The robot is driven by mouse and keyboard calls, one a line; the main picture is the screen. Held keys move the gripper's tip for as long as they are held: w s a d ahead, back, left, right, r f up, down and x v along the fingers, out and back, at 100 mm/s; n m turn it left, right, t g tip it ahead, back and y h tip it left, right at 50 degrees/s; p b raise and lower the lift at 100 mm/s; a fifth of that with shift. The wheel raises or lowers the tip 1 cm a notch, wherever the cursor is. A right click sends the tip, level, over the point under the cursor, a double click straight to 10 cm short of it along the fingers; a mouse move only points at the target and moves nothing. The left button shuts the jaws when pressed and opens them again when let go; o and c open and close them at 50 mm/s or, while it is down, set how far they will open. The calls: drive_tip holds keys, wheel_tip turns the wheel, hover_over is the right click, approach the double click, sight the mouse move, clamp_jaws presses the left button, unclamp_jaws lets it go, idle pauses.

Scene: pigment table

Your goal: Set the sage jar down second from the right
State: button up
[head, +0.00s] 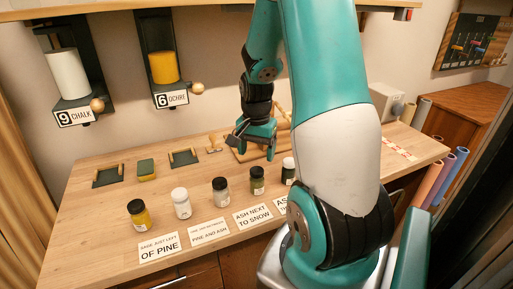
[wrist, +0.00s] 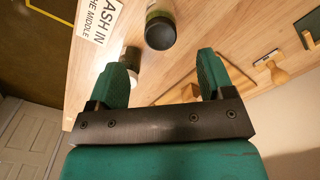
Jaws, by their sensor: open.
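A row of jars stands along the table's front part. The green jar (head: 257,181) with a dark lid looks like the sage one, though its label is too small to read. My gripper (head: 258,140) is open and empty, above the table behind the row. In the wrist view the green jar (wrist: 160,28) is beyond the fingertips of my gripper (wrist: 167,75), apart from them.
A yellow jar (head: 139,216) and a white jar (head: 181,204) stand further left in the row. Text cards (head: 159,246) lie in front. A yellow-green sponge (head: 147,169) and wooden-handled tools lie behind. Chalk (head: 69,75) and ochre (head: 164,68) containers hang on the wall.

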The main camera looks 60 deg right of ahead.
drive_tip(key=shift+r, duration=0.85)
drive_tip(key=w+a+r+n+y, duration=0.1)
drive_tip(key=a+r+n, duration=0.15)
drive_tip(key=a, duration=0.35)
drive_tip(key=w+a+r+n+t, duration=0.1)
drive_tip(key=a+r+n, duration=0.15)
drive_tip(key=a, duration=0.25)
drive_tip(key=w+a+r+n+y, duration=0.1)
drive_tip(key=a+n, duration=0.3)
drive_tip(key=a, duration=0.2)
drive_tip(key=s+a+r+n+y, duration=0.1)
drive_tip(key=s+a+r+n, duration=0.2)
drive_tip(key=s+a+n, duration=0.3)
drive_tip(key=s+a+r+n+g+y, duration=0.1)
drive_tip(key=s+a+r+n, duration=0.2)
drive_tip(key=s+a+n, duration=0.4)
drive_tip(key=a, duration=0.5)
drive_tip(key=shift+n, duration=0.3)
drive_tip(key=shift+a+r, duration=0.1)
